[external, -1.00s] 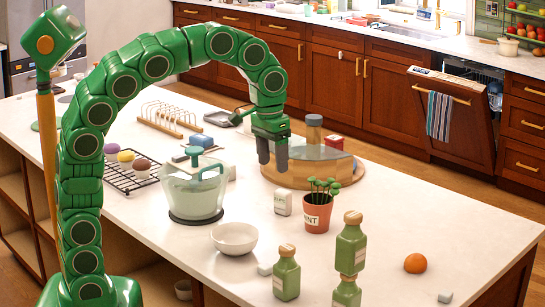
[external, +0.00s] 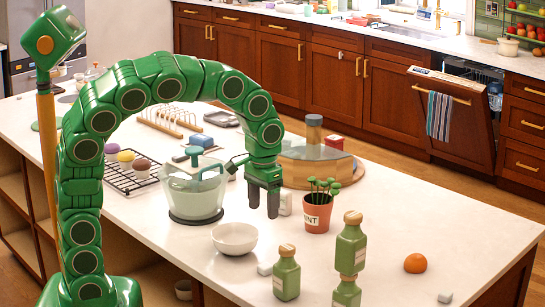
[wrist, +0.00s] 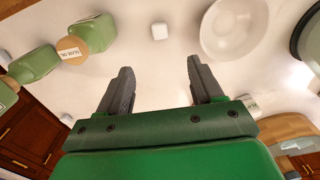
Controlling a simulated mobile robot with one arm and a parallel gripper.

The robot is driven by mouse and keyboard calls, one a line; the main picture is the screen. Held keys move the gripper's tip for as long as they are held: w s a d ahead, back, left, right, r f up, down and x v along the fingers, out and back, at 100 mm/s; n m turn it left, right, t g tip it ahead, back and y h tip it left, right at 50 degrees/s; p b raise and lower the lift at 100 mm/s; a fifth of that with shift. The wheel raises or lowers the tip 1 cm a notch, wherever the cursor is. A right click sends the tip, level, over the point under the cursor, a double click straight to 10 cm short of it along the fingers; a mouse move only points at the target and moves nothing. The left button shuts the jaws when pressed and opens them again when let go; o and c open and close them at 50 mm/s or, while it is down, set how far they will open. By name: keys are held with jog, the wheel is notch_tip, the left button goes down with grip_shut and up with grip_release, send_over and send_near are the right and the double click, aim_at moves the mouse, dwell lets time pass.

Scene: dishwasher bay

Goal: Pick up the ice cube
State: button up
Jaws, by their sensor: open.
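A small whitish cube, which looks like the ice cube (external: 265,268), lies on the white counter between the bowl and a green bottle. It also shows in the wrist view (wrist: 159,31), ahead of the fingertips and roughly centred between them. A second small pale cube (external: 445,297) lies at the front right; I cannot tell whether it is also ice. My gripper (external: 264,208) points down above the counter, behind the nearer cube and apart from it. Its fingers (wrist: 160,72) are spread with nothing between them.
A white bowl (external: 234,238) stands left of the nearer cube and a green bottle (external: 286,275) right of it.

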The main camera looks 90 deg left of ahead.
send_over(265, 265)
jog(key=f, duration=1.2)
jog(key=shift+s+d+f, duration=0.1)
jog(key=shift+s+f, duration=0.05)
jog(key=shift+s, duration=0.05)
jog(key=shift+w+f, duration=0.15)
jog(key=shift+f, duration=1.15)
jog(key=shift+w+f, duration=0.1)
jog(key=shift+f, duration=1.2)
jog(key=c, duration=1.1)
